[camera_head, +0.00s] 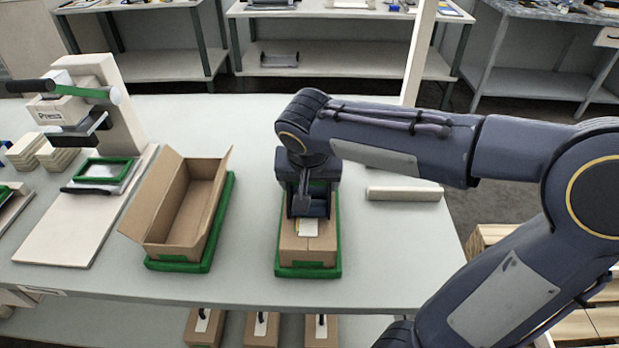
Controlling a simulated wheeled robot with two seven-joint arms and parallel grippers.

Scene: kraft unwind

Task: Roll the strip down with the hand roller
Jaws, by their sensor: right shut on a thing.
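A closed cardboard box (291,246) sits in a green-edged holder (308,272) in the middle of the table. A pale strip (308,228) shows on its top, near the front end. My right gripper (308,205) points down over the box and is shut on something. What it holds, likely the hand roller, is mostly hidden by the gripper and wrist. I cannot tell whether it touches the strip. My left gripper is not in view.
An open empty box (160,213) stands in another green holder (219,228) to the left. A press (92,108) stands at the far left. A pale bar (404,194) lies right of my gripper. The table front (385,270) is clear on the right.

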